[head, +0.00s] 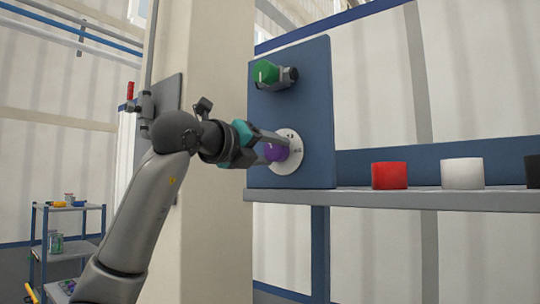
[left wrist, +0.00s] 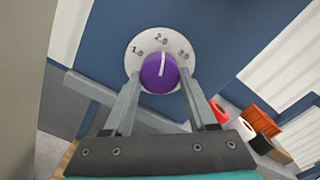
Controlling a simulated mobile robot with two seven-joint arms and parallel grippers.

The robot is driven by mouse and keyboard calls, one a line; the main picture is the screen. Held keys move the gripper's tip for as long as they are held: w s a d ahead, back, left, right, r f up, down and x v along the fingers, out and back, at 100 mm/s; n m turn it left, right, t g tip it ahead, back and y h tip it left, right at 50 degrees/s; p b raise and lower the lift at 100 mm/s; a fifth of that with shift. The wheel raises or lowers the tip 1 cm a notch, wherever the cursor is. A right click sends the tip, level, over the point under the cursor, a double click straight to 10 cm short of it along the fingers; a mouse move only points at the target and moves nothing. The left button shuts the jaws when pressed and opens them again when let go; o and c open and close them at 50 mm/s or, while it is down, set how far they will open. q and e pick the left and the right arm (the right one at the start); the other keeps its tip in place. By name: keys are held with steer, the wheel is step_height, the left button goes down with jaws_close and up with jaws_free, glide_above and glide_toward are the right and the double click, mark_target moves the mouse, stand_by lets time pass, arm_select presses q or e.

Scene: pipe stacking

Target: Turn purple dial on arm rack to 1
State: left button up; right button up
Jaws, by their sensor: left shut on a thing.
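The purple dial (head: 276,152) sits on a white round scale plate (head: 287,167) low on a blue upright panel. In the left wrist view the dial (left wrist: 157,76) has a white pointer line aimed about at the 2.0 mark. The scale (left wrist: 148,44) reads 1.0 to the left, 2.0 at the top and 3.0 to the right. My left gripper (head: 272,148) is at the dial, with one finger on each side, shut on it. In the left wrist view the gripper (left wrist: 160,90) fingers flank the dial. My right gripper is in neither view.
A green knob (head: 266,72) on a grey fitting sits above on the blue panel (head: 318,110). Red (head: 389,176), white (head: 462,174) and black pieces stand on the shelf (head: 420,199) to the right. A beige pillar (head: 215,230) stands behind my arm. A small cart (head: 68,245) is far left.

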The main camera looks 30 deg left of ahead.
arm_select(q)
steer(key=n+b, duration=0.1)
steer(key=n, duration=0.5)
steer(key=shift+r, duration=0.1)
steer(key=n, duration=0.7)
steer(key=shift+r+b, duration=0.1)
steer(key=shift+b, duration=0.25)
steer(key=o, duration=1.4)
steer(key=shift+c, duration=0.2)
steer(key=shift+s, duration=0.5)
steer(key=s+a+b, duration=0.1)
steer(key=s+b, duration=0.2)
steer(key=s, duration=1.1)
steer(key=shift+s, duration=0.1)
